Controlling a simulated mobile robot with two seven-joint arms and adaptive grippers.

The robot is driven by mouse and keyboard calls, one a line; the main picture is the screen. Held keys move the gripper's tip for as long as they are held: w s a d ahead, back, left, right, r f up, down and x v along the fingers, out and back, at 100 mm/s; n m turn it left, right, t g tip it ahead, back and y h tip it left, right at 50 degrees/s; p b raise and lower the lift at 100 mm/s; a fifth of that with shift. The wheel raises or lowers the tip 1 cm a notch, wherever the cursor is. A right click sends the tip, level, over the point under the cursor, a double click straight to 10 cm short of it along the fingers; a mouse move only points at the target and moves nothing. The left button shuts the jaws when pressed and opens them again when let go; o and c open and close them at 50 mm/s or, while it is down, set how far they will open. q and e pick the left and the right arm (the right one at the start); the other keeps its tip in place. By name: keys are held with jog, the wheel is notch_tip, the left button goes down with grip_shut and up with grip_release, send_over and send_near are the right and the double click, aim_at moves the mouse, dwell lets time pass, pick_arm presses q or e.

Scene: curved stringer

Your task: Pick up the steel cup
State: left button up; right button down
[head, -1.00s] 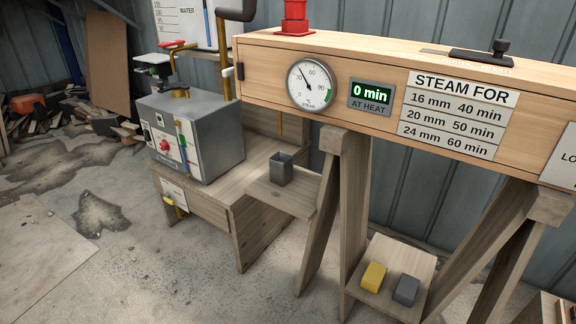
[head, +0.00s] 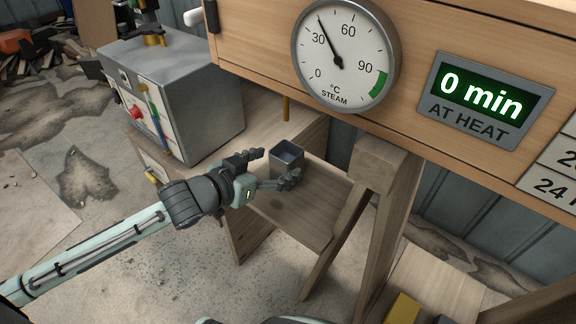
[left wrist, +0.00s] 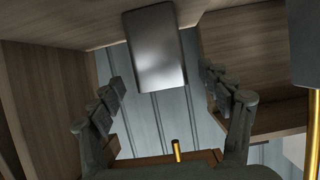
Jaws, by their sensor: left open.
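The steel cup (head: 288,160) is a small grey square-sided, open-topped cup. It stands upright on a small wooden shelf (head: 302,218) beside the bench. My left gripper (head: 279,167) is open just in front of the cup, its fingers spread towards the cup's sides and partly covering its lower part. In the left wrist view the cup (left wrist: 155,50) shows ahead, between the lines of the two open fingers. I cannot tell whether a finger touches it. My right gripper is in neither view.
A grey boiler box (head: 185,95) stands on the bench left of the cup. The wooden steam box (head: 270,50) with its dial (head: 345,55) overhangs behind and right. A trestle leg (head: 385,220) rises right of the shelf. A yellow block (head: 403,309) lies lower right.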

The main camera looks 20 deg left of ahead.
aim_at(294, 155)
pick_arm(q)
jog(key=x, duration=0.4)
jog(key=shift+w+d, duration=0.1)
jog(key=shift+w, duration=0.2)
jog(key=c, duration=1.5)
